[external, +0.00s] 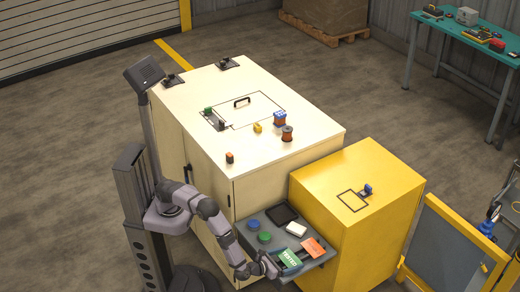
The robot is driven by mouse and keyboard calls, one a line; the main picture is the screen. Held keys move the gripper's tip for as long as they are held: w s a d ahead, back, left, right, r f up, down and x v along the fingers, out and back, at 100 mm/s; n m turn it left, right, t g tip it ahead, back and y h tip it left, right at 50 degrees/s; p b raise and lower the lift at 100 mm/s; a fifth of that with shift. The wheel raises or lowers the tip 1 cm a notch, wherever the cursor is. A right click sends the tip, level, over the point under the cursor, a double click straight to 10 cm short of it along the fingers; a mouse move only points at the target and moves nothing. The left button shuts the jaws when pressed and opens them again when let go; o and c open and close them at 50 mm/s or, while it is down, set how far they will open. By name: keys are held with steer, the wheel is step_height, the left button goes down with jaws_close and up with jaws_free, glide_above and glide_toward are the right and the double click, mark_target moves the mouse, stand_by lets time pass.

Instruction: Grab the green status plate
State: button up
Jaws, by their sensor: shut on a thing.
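The green status plate (290,258) has pale lettering. It is at the front of a grey side shelf (318,263), over or on it; I cannot tell whether it touches the shelf. My gripper (277,264) is at the plate's left end and is shut on it. The fingers are small here and partly merge with the plate's edge.
An orange plate (314,247) lies close to the right of the green one. A white block (296,230), a dark tray (283,212), a blue disc (253,224) and a green disc (264,237) share the shelf. A yellow cabinet (390,190) stands right, a cream cabinet (185,110) behind.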

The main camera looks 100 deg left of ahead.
mark_target(289, 259)
steer(key=shift+r, duration=0.1)
step_height(289, 259, up, 10)
steer(key=shift+f, duration=0.1)
stand_by(0.5)
